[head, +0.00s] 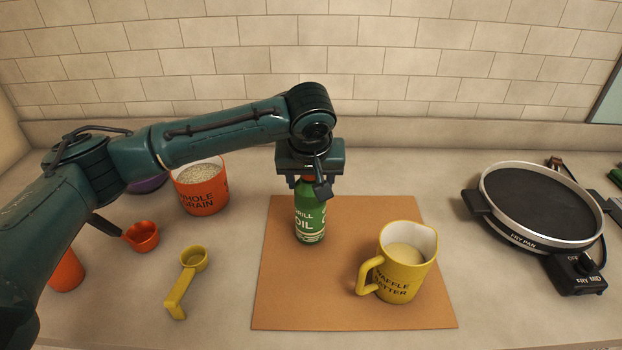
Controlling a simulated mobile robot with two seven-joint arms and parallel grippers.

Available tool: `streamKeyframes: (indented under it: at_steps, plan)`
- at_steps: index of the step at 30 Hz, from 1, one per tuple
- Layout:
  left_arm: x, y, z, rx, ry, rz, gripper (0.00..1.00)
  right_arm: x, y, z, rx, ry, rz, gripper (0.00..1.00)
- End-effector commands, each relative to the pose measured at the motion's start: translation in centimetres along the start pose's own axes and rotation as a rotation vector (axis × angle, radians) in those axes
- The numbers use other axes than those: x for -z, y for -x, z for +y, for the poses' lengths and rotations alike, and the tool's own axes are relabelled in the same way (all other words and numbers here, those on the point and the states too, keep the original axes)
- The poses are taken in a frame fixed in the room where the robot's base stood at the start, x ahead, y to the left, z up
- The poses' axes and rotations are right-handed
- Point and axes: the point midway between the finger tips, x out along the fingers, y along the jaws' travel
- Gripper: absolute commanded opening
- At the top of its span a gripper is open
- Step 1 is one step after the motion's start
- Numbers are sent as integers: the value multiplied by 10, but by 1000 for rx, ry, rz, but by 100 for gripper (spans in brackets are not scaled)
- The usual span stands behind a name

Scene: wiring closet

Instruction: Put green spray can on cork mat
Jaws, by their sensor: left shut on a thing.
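The green spray can (310,218), labelled as oil, is upright over the back left part of the cork mat (290,297). Its base appears to be at the mat's surface, though I cannot tell if it bears on it. My left gripper (311,186) points down and is shut on the can's top, hiding most of the cap. A yellow pitcher (400,287) labelled waffle batter stands on the mat's right part. My right gripper is not in view.
An orange whole grain container (203,196), an orange scoop (142,236) and a yellow scoop (180,287) are left of the mat. A black fry pan appliance (536,205) stands right. The mat's front left is clear.

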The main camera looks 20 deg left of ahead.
Motion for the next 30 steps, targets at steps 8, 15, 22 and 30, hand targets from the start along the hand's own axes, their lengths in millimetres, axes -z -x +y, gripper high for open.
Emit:
streamKeyframes:
  at_steps: [8,15,22,30]
  plan:
    - [-1,-4,0,-2,2,3,8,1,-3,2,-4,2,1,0]
    - [-3,-7,0,-1,1,1,65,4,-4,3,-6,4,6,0]
    - [-2,-7,0,-1,1,1,76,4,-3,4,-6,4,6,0]
    - [-1,2,0,-2,1,3,76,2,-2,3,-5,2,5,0]
